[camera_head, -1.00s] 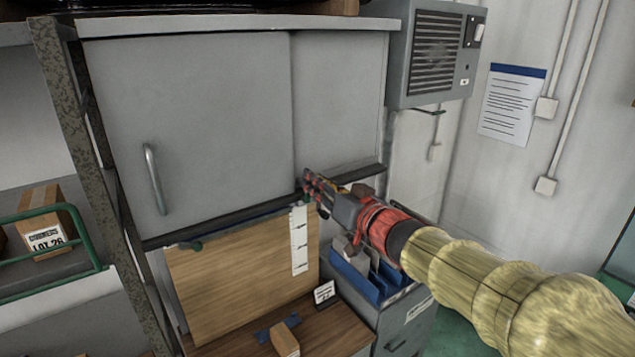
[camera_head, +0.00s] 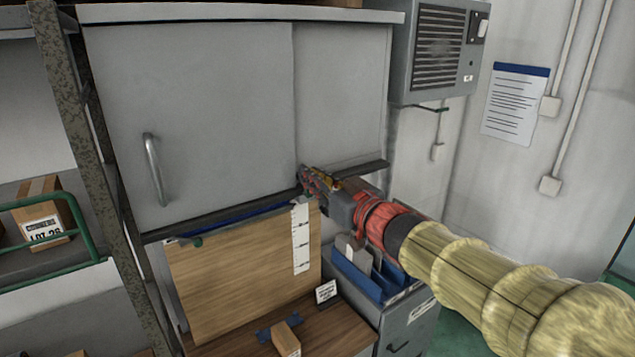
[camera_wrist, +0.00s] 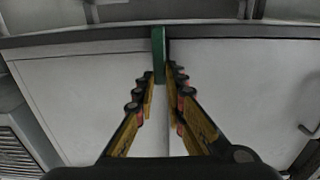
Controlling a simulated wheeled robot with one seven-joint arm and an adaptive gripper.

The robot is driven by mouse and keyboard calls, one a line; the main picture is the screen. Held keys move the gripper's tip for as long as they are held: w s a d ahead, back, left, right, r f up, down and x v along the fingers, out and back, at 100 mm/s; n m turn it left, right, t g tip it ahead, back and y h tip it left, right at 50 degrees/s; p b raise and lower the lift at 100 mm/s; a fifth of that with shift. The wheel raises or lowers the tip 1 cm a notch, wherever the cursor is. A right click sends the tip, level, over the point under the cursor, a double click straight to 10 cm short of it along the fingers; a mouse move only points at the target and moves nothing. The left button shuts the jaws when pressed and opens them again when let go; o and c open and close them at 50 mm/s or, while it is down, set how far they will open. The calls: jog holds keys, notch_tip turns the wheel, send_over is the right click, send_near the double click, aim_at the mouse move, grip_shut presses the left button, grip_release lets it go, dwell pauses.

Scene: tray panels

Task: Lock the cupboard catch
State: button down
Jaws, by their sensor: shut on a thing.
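The grey cupboard (camera_head: 210,110) has two front panels meeting at a seam, and a bar handle (camera_head: 154,168) at the left. My gripper (camera_head: 305,180) reaches in from the right to the cupboard's lower edge, by the seam. In the wrist view, a green catch (camera_wrist: 159,55) lies across the dark edge strip. My gripper (camera_wrist: 164,72) is shut on this green catch, its fingers on either side. In the head view my fingers hide the catch.
A dark ledge (camera_head: 165,233) runs under the cupboard. Below are a wooden board (camera_head: 235,275), a white scale strip (camera_head: 300,240) and a blue file holder (camera_head: 360,275). A vented grey box (camera_head: 437,55) hangs at the right. A rack post (camera_head: 75,130) stands at the left.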

jog(key=c, duration=1.8)
grip_release()
jog(key=shift+c, duration=0.2)
jog(key=shift+s, duration=0.1)
jog(key=v, duration=1.2)
